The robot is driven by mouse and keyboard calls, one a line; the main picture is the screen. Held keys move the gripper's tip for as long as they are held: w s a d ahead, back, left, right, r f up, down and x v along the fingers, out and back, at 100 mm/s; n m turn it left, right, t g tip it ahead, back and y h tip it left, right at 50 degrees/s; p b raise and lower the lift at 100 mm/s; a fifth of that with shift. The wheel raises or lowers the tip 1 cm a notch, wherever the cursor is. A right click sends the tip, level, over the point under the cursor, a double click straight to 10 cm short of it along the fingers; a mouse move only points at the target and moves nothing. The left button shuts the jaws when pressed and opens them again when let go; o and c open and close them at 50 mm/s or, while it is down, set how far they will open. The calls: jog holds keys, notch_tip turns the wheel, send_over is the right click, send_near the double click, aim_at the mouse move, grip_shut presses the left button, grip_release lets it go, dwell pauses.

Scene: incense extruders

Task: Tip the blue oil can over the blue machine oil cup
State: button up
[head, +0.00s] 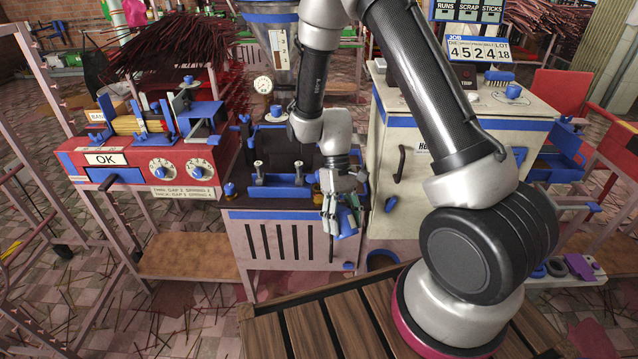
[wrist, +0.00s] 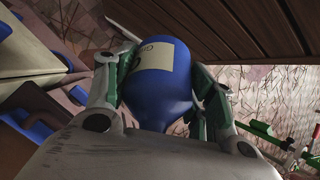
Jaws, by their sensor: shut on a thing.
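The blue oil can (wrist: 152,98), with a cream label, lies between the green-padded fingers of my gripper (wrist: 165,72) in the wrist view. The fingers are shut on its two sides. In the head view my gripper (head: 340,216) hangs in front of the right part of the dark-topped machine (head: 290,228), with a bit of the blue can (head: 347,222) showing between the fingers. The can's spout is hidden, and its tilt is hard to tell. Several small blue parts sit on the machine; I cannot tell which one is the oil cup.
A red gauge box (head: 150,160) with an OK sign stands at the left. A white cabinet (head: 410,160) stands close to the right of my gripper. A blue bin (head: 382,261) is on the floor below. Wooden slats (head: 345,325) lie in front. Racks of dark red sticks stand behind.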

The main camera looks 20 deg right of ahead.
jog(key=shift+r+g, duration=0.5)
jog(key=shift+r, duration=0.15)
dwell(1.3)
jog(key=shift+r+g, duration=0.5)
jog(key=shift+r, duration=0.1)
jog(key=shift+f+t, duration=0.9)
jog(key=shift+f, duration=0.1)
jog(key=shift+f, duration=0.1)
